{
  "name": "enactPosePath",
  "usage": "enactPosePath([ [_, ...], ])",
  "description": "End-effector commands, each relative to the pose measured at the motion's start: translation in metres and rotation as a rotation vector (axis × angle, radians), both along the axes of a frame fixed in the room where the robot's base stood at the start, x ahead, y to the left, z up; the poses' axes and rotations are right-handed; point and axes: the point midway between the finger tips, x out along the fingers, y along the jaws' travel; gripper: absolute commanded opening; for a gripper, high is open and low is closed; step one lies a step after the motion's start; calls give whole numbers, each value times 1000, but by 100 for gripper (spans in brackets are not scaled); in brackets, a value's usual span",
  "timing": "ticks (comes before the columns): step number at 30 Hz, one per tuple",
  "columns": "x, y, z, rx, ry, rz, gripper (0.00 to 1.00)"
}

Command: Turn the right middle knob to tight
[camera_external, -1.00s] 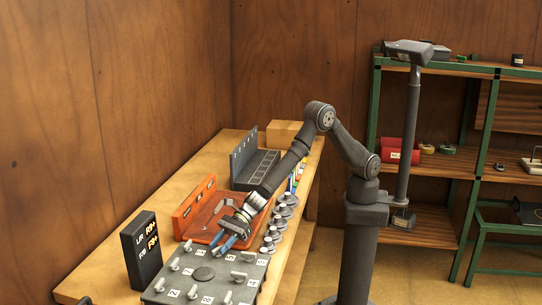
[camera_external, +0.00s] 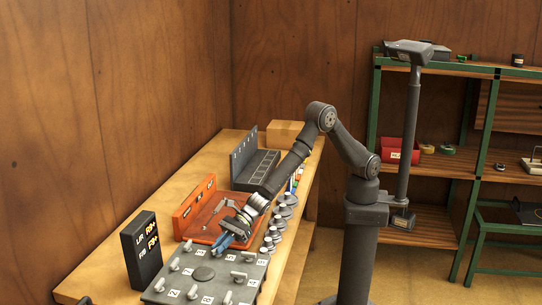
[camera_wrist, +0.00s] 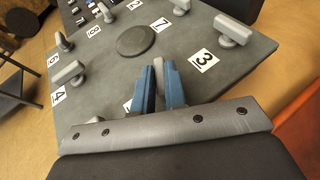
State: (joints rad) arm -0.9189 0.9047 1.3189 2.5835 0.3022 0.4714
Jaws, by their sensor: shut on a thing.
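The grey knob panel (camera_external: 203,273) lies on the bench, with grey knobs and white number labels around a dark round disc. My gripper (camera_wrist: 160,85) reaches its edge from the far side in the external view, where its blue fingers (camera_external: 225,241) show. It is shut on a grey knob (camera_wrist: 158,72), a thin strip of which shows between the fingers. This knob sits mid-edge between two others, so I take it as the right middle knob. The fingers hide most of it and partly cover a label beside it. Its turn angle cannot be read.
Several round grey parts (camera_external: 275,233) line the bench's right side.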

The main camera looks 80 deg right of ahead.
Motion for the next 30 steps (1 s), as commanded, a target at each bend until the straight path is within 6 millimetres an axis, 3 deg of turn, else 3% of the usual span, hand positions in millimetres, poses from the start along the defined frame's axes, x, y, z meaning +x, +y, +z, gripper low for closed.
enactPosePath([
  [22,2,0,5,4,2,-73,0],
  [23,2,0,5,4,2,-73,16],
  [25,1,0,4,3,3,-73,29],
  [26,1,0,4,2,3,-73,34],
  [30,0,0,2,0,4,-72,34],
])
